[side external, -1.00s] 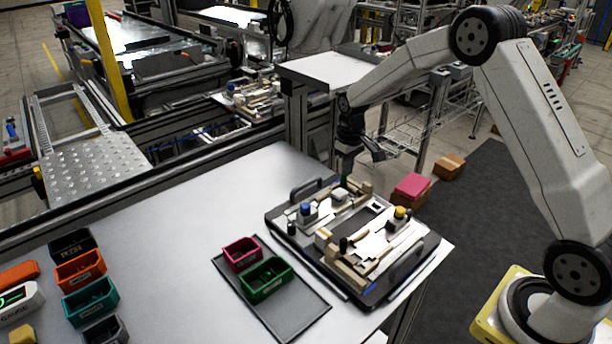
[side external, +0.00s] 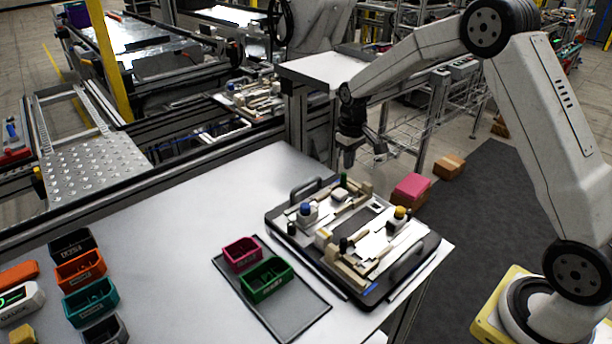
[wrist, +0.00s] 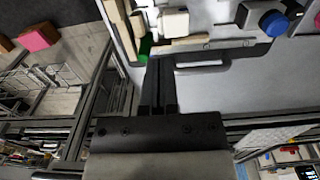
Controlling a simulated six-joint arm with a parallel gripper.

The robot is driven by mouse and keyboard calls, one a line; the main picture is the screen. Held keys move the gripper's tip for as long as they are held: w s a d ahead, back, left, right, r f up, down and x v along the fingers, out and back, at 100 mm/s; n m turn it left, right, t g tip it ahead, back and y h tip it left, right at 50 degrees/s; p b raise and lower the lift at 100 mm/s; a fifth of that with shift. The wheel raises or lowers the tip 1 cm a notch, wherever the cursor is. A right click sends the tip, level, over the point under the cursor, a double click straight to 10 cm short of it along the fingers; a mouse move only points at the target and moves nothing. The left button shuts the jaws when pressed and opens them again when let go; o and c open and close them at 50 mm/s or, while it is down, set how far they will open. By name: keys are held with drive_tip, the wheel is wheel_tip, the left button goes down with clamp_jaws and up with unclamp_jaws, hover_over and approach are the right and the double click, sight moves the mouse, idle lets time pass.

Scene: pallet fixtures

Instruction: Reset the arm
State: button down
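My gripper (side external: 348,160) hangs above the back corner of the pallet fixture (side external: 283,222), clear of it. In the wrist view its two dark fingers (wrist: 160,62) lie side by side, shut, with nothing seen between them. A small green peg (side external: 343,180) stands on the fixture just below the gripper. It also shows in the wrist view (wrist: 146,44), beside the fingertips. The fixture carries pale blocks, a blue-topped knob (side external: 306,208) and a yellow-topped knob (side external: 400,212).
A dark mat (side external: 300,322) left of the fixture holds a crimson bin (side external: 241,252) and a green bin (side external: 267,279). More bins, including an orange one (side external: 80,270), stand at the left. Pink (side external: 411,187) and brown (side external: 449,167) boxes lie beyond the table. The table's middle is clear.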

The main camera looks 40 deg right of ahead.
drive_tip(key=s+a+r+t, duration=0.1)
drive_tip(key=s+a, duration=0.4)
drive_tip(key=s, duration=0.5)
drive_tip(key=s+a+t, duration=0.1)
drive_tip(key=s+a, duration=0.4)
drive_tip(key=s, duration=0.6)
drive_tip(key=shift+s+r+t, duration=0.25)
drive_tip(key=shift+r+t, duration=0.05)
drive_tip(key=shift+r, duration=0.05)
drive_tip(key=shift+c, duration=1.4)
unclamp_jaws()
